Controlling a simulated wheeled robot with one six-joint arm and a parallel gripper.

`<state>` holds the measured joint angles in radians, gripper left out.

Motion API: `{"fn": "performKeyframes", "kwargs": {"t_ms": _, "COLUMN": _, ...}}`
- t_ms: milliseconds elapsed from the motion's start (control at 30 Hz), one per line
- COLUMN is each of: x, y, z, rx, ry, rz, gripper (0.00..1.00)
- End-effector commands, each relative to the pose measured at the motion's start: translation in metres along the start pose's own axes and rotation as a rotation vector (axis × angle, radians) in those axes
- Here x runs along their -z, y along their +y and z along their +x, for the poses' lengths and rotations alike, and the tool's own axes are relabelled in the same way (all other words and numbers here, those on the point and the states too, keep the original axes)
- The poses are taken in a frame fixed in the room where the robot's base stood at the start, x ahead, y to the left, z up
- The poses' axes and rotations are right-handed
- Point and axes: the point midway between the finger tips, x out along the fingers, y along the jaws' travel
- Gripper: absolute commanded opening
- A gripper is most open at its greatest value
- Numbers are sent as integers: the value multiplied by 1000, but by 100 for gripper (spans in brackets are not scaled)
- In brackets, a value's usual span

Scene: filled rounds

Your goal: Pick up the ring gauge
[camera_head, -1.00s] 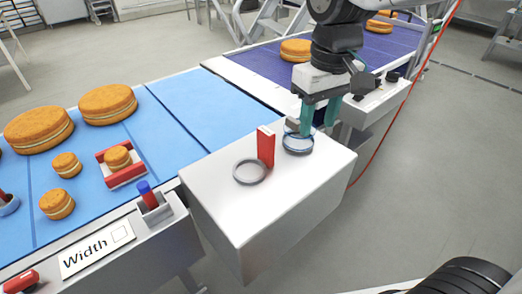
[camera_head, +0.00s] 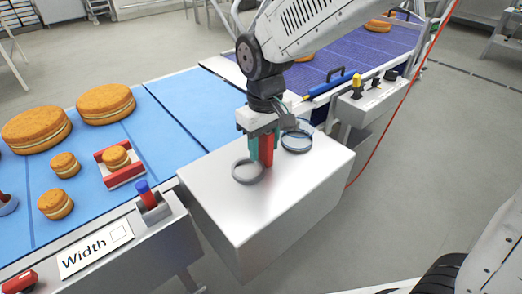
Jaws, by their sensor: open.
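A thin grey ring (camera_head: 249,183), which looks like the ring gauge, lies flat on the left part of the silver box top. A second round piece with a dark blue rim (camera_head: 297,149) lies on the box further right. The gripper hides part of the ring's back edge.
The silver box (camera_head: 250,215) has clear room on its front and right. A blue belt (camera_head: 180,105) with several filled rounds lies to the left. A blue-handled tool (camera_head: 331,84) and control knobs are behind the box. A red cable hangs at right.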

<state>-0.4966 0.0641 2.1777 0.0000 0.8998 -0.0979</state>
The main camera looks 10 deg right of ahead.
Motion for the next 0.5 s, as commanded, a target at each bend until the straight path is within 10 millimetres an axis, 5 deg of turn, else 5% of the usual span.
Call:
{"fn": "performKeyframes", "kwargs": {"t_ms": 267, "x": 0, "y": 0, "z": 5, "rx": 0, "ry": 0, "rz": 0, "gripper": 44}}
{"fn": "performKeyframes", "kwargs": {"t_ms": 433, "x": 0, "y": 0, "z": 5, "rx": 0, "ry": 0, "rz": 0, "gripper": 0}}
{"fn": "performKeyframes", "kwargs": {"t_ms": 500, "x": 0, "y": 0, "z": 5, "rx": 0, "ry": 0, "rz": 0, "gripper": 0}}
